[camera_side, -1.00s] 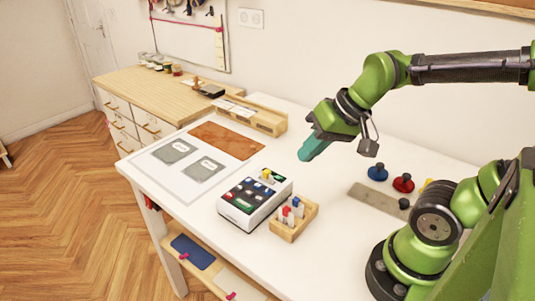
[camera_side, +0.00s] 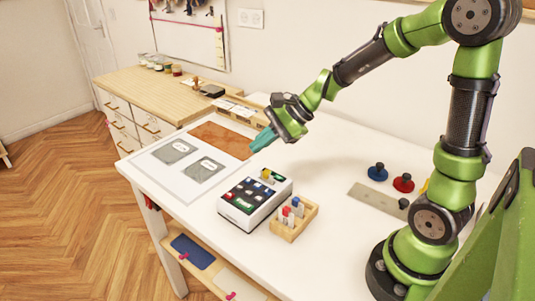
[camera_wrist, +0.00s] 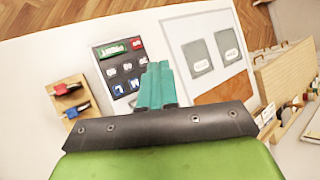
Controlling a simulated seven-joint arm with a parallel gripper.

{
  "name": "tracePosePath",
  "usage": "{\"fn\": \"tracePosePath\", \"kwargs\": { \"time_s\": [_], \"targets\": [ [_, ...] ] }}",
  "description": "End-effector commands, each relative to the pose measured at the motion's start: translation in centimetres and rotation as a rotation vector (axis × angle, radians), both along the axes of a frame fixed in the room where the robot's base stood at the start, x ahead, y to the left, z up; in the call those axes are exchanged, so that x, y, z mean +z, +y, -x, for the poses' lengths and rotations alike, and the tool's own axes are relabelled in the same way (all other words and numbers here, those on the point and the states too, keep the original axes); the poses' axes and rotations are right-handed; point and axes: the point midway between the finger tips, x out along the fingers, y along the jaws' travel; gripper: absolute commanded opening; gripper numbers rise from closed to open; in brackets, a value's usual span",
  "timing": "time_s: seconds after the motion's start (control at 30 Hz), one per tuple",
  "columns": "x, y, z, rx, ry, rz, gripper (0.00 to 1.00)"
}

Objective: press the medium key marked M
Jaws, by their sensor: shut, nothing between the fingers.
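The key box (camera_side: 235,215), white with a dark top and several small keys, sits on the white table. It also shows in the wrist view (camera_wrist: 103,64), with a green display, a red key and rows of dark and blue keys. Letters there are too small to read surely, so I cannot tell which key is marked M; part of the lower key row lies close to my fingers. My gripper (camera_side: 260,142) has teal fingers, shut and empty, held above the table behind the box. In the wrist view my fingers (camera_wrist: 158,66) overlap the box's right edge.
A wooden holder (camera_side: 291,232) with red and blue tipped pieces stands right of the box. A mat with two grey patches (camera_side: 203,169) and a brown sheet (camera_side: 220,140) lie left. Blue (camera_side: 377,173) and red (camera_side: 403,184) knobs stand right.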

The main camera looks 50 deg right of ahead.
Motion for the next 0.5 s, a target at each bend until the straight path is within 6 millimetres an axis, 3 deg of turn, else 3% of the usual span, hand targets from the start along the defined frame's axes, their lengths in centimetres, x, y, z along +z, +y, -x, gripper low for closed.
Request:
{"fn": "tracePosePath", "kwargs": {
  "time_s": [0.27, 0.5],
  "targets": [
    [-0.7, 0.0, 0.0, 0.003, 0.002, 0.000, 0.00],
    [-3.8, 0.0, 0.1, 0.002, 0.006, 0.000, 0.00]
  ]
}}
